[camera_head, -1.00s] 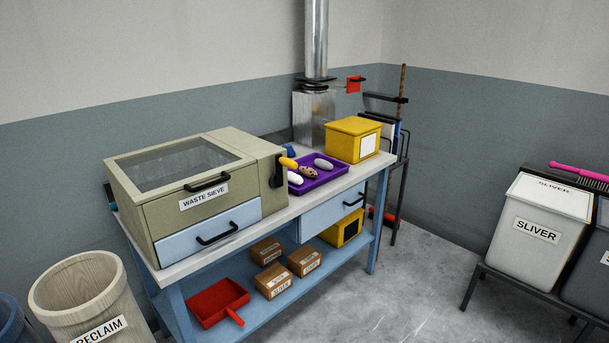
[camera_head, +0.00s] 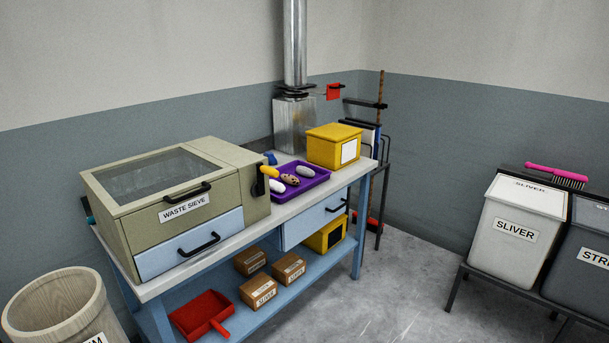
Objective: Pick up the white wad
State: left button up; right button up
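The white wad (camera_head: 277,187) lies in a purple tray (camera_head: 318,183) on the bench top, near the tray's left front side. A brown speckled wad (camera_head: 291,180), a grey wad (camera_head: 306,171) and a yellow wad (camera_head: 270,171) lie in the same tray, close around it. The side of the waste sieve stands just left of the tray. Neither of my grippers is in view.
The waste sieve (camera_head: 226,199) fills the bench's left part. A yellow box (camera_head: 325,150) and a metal duct (camera_head: 295,120) stand behind the tray. Small cartons (camera_head: 258,291) and a red dustpan (camera_head: 200,314) sit on the lower shelf.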

aim_at(275, 185)
jog(key=u, duration=0.5)
jog(key=i+l+u, duration=0.2)
jog(key=u, duration=0.2)
jog(key=i+l+u, duration=0.45)
jog(key=l+u, duration=0.3)
jog(key=i+l, duration=0.15)
jog(key=l, duration=0.25)
jog(key=i+l+u, duration=0.1)
jog(key=l, duration=0.3)
jog(key=i+l, duration=0.2)
jog(key=l, duration=0.2)
jog(key=i+l+u, duration=0.1)
jog(key=l, duration=0.3)
jog(key=i+l, duration=0.15)
jog(key=l, duration=0.25)
jog(key=i+l+u, duration=0.1)
jog(key=l, duration=0.3)
